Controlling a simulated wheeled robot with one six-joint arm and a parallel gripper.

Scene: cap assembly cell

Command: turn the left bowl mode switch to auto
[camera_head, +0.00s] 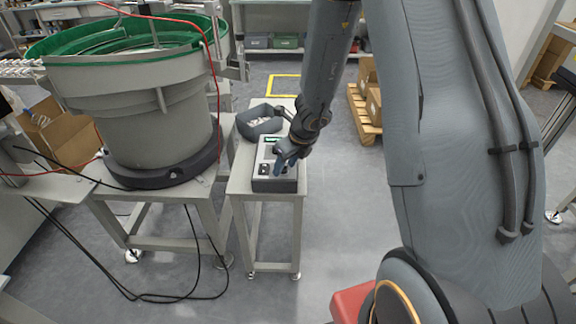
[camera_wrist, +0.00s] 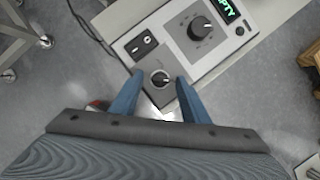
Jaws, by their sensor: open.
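The control box (camera_head: 262,181) stands on a small grey table beside the large bowl feeder (camera_head: 150,120). The wrist view shows its light top panel (camera_wrist: 180,55) close up. A small black rotary switch (camera_wrist: 160,78) with a silver ring sits near the panel's corner; I take it as the mode switch, and its labels are too small to read. My gripper (camera_wrist: 159,84) is open, with its two blue fingers on either side of this switch, apart from it as far as I can tell. In the head view my gripper (camera_head: 285,158) is over the box and hides part of it.
A larger black dial (camera_wrist: 198,27), a rocker switch (camera_wrist: 141,44) and a green-lit display (camera_wrist: 226,10) ending in "PTY" share the panel. A dark bin (camera_head: 258,124) with small parts stands behind the box. Open floor (camera_head: 335,215) lies right of the table (camera_head: 285,203).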

